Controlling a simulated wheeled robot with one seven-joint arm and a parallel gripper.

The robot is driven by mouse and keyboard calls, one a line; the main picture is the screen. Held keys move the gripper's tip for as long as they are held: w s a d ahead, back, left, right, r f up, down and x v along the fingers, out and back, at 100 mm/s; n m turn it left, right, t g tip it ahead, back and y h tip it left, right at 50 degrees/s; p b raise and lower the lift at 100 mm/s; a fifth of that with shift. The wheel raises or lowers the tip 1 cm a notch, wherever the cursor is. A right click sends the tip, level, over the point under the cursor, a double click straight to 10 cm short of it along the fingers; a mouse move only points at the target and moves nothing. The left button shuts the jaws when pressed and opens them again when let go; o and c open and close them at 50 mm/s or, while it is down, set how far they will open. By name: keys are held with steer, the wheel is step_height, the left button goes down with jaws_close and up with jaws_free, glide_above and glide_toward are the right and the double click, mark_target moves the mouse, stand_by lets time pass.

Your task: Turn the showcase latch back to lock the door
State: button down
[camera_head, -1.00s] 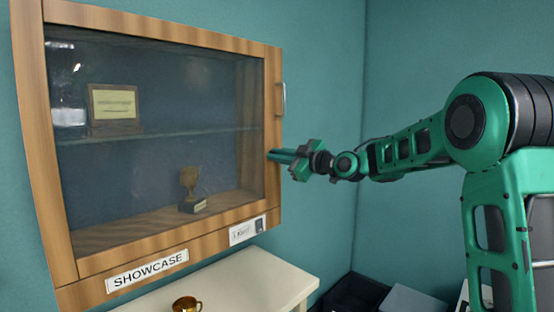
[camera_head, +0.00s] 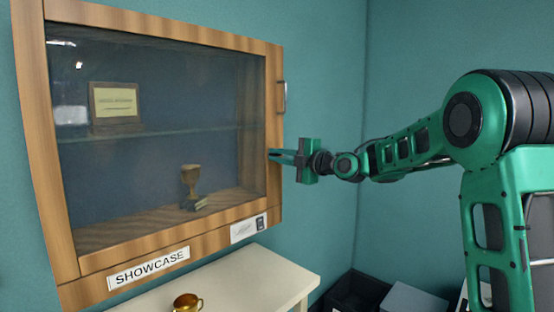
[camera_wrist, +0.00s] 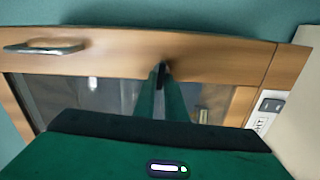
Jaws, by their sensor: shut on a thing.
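The showcase (camera_head: 160,244) is a wall cabinet with a wooden frame and a glass front, and its door looks shut. My gripper (camera_head: 272,155) reaches in from the right to the door's right wooden edge, below the metal handle (camera_head: 283,98). In the wrist view its fingers (camera_wrist: 161,80) are closed together on a small dark latch (camera_wrist: 163,67) on the wood. The fingers hide most of the latch, so its exact angle cannot be told. The handle also shows in the wrist view (camera_wrist: 44,47), apart from the gripper.
Behind the glass are a trophy cup (camera_head: 191,182) and a framed plaque (camera_head: 115,107). A pale table (camera_head: 260,283) with a gold cup (camera_head: 187,303) stands below. Dark and grey boxes (camera_head: 410,300) are on the floor at right. The wall right of the showcase is clear.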

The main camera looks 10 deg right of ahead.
steer(key=shift+f+n, duration=0.25)
steer(key=shift+n, duration=0.35)
steer(key=c, duration=1.9)
jaws_free()
steer(key=shift+o, duration=0.2)
steer(key=shift+s+d+r, duration=0.1)
steer(key=shift+s+d, duration=0.1)
steer(key=shift+s, duration=0.05)
steer(key=v, duration=1)
